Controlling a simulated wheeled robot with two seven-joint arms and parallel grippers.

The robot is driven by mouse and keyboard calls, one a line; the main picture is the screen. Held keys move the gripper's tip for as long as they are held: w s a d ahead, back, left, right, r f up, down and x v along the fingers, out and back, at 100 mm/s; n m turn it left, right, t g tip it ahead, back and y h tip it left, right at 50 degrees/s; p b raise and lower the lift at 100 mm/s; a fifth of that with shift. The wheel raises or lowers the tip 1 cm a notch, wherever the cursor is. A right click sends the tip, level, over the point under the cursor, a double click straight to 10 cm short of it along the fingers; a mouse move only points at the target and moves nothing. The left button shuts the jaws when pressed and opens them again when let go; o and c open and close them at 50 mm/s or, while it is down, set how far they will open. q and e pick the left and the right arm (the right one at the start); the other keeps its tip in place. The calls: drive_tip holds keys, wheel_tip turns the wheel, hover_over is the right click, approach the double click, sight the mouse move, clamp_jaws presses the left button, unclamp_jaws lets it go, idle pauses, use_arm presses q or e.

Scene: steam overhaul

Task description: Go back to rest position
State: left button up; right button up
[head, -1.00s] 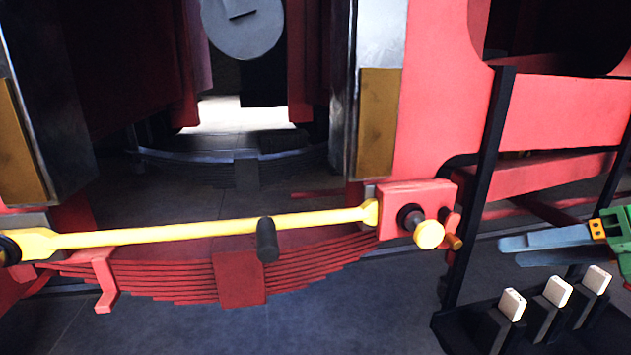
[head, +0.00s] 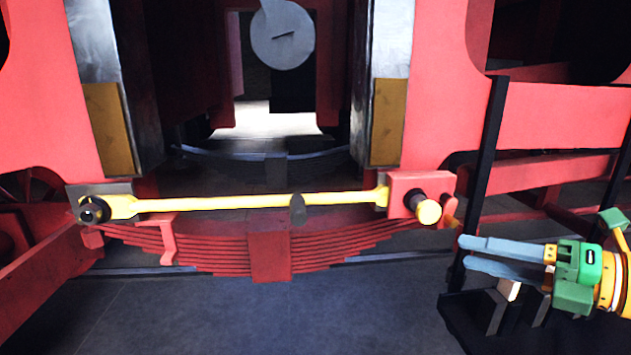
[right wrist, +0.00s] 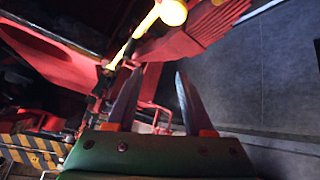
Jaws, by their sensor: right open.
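My right gripper (head: 462,255) is at the right of the head view, with blue-grey fingers parted and nothing between them. Its fingers point left, below the knob end of a yellow bar. In the right wrist view the two fingers (right wrist: 160,100) stand apart and empty. My left gripper is out of view.
A black stand (head: 485,190) rises at the right, with a black rack (head: 462,318) holding white-topped pieces, partly hidden behind my right gripper. Red frame plates (head: 440,110) stand on both sides. The grey floor (head: 250,315) in front is clear. A yellow-black striped edge (right wrist: 35,150) shows in the wrist view.

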drive_tip(key=w+a+f+m+t+h, duration=0.2)
drive_tip(key=w+f+m+t+h, duration=0.2)
drive_tip(key=f+m+t, duration=0.7)
drive_tip(key=s+d+f+m+g+h, duration=0.2)
drive_tip(key=s+f+m+g+h, duration=0.2)
drive_tip(key=f+m+g+h, duration=0.65)
drive_tip(key=s+a+f+m+g+y, duration=0.2)
drive_tip(key=s+a+f+m+g, duration=0.25)
drive_tip(key=s+f, duration=0.45)
drive_tip(key=s+a+f+m+g+y, duration=0.25)
drive_tip(key=s+f+m+g, duration=0.35)
drive_tip(key=s, duration=0.6)
drive_tip(key=s+f+n+h, duration=0.1)
drive_tip(key=s+f, duration=0.2)
drive_tip(key=f, duration=1.8)
drive_tip(key=s+d+f, duration=0.1)
drive_tip(key=s+f, duration=0.6)
drive_tip(key=s, duration=0.4)
drive_tip(key=shift+d+f, duration=0.2)
drive_tip(key=shift+f, duration=0.1)
